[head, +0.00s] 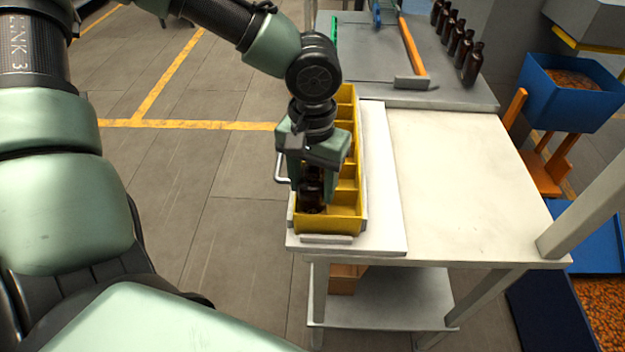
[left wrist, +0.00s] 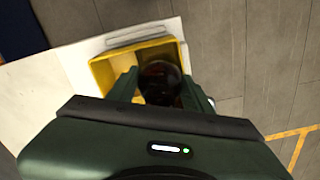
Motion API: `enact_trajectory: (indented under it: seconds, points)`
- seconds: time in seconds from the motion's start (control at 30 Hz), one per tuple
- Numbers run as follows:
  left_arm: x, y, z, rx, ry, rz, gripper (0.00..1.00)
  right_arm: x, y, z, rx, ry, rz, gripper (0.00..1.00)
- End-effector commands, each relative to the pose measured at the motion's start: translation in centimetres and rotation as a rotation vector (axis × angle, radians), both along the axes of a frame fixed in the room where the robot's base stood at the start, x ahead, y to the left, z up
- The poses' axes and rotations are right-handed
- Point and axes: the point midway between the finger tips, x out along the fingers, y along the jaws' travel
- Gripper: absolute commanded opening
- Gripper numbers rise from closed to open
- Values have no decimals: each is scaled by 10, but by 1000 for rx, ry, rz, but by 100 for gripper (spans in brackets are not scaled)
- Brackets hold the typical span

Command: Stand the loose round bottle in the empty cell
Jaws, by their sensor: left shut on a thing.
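A yellow divided crate (head: 357,215) sits on a white board at the left edge of the table. My left gripper (head: 314,190) points down over the crate's near end and is shut on a dark amber round bottle (head: 312,197). The bottle is roughly upright within the crate's near cell, and the gripper hides its upper part. I cannot tell whether its base touches the cell floor. In the left wrist view the bottle (left wrist: 160,80) sits between the fingers, beside the crate's yellow wall (left wrist: 103,73). My right gripper is not in view.
The white table (head: 460,180) is bare to the right of the crate. Several amber bottles (head: 472,64) stand in a row on a grey surface at the back. A blue bin (head: 570,105) stands to the right. A lower shelf (head: 390,305) is below the table.

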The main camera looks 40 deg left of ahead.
Motion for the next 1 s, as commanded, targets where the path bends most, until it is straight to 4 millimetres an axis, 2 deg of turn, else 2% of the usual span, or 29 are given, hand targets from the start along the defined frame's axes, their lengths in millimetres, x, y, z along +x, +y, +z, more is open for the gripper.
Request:
enact_trajectory:
  seconds: [0.57, 0.9, 0.93, 1.0]
  points:
    - [0, 0, 0, 0, 0, 0, 7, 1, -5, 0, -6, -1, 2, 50]
    - [0, 0, -9, 0, 0, 0, 7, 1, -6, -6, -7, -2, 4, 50]
    - [0, 0, -7, 0, 0, 0, 55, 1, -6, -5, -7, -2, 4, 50]
    - [0, 0, -7, 1, 0, 0, 75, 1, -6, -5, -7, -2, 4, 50]
